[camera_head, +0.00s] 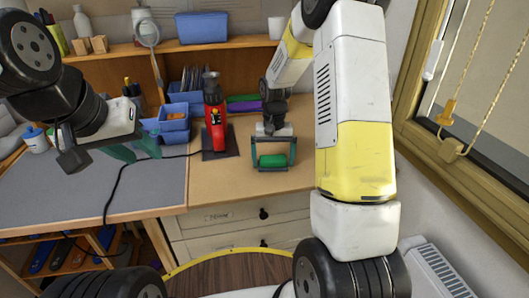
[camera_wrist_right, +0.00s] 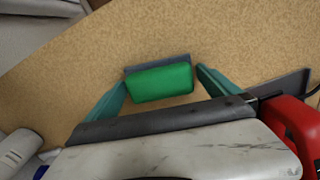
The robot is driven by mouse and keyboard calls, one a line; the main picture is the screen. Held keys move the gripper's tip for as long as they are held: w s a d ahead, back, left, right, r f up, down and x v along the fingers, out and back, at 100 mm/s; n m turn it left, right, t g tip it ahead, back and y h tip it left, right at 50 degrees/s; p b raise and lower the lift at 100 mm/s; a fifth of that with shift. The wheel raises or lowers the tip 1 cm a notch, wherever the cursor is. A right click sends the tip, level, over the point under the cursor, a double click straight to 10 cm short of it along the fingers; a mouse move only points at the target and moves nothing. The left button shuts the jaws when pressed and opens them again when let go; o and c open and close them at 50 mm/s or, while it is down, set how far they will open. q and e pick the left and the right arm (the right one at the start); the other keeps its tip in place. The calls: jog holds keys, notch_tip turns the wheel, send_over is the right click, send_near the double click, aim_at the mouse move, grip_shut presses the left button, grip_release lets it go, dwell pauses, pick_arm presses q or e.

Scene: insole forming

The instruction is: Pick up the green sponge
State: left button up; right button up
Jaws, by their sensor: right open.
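The green sponge (camera_head: 272,161) lies on the brown worktop, below my right gripper (camera_head: 273,160). In the right wrist view the sponge (camera_wrist_right: 160,82) sits between the two teal fingers of the open right gripper (camera_wrist_right: 161,78). Gaps show on both sides, so neither finger touches it. A dark grey edge (camera_wrist_right: 150,69) shows along the sponge's far side; I cannot tell what it belongs to. My left gripper (camera_head: 145,157) hangs over the left part of the table, its teal fingers apart and nothing visible between them.
A red tool (camera_head: 214,125) stands on a dark base left of the sponge, with a black cable running left. Blue bins (camera_head: 174,125) stand further left. A grey mat (camera_head: 150,190) covers the left worktop. A window (camera_head: 470,90) is at the right. Worktop around the sponge is mostly clear.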

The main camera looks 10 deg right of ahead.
aim_at(273, 158)
jog(key=c, duration=1.1)
jog(key=shift+r, duration=0.45)
notch_tip(273, 158, up, 3)
jog(key=shift+s+a+f, duration=0.1)
jog(key=shift+s, duration=0.05)
jog(key=s+a, duration=0.2)
jog(key=s, duration=0.3)
jog(key=s+a+r, duration=0.1)
jog(key=s, duration=0.3)
jog(key=s+a, duration=0.2)
jog(key=s, duration=0.3)
jog(key=shift+s+a+r, duration=0.15)
jog(key=shift+s+a, duration=0.15)
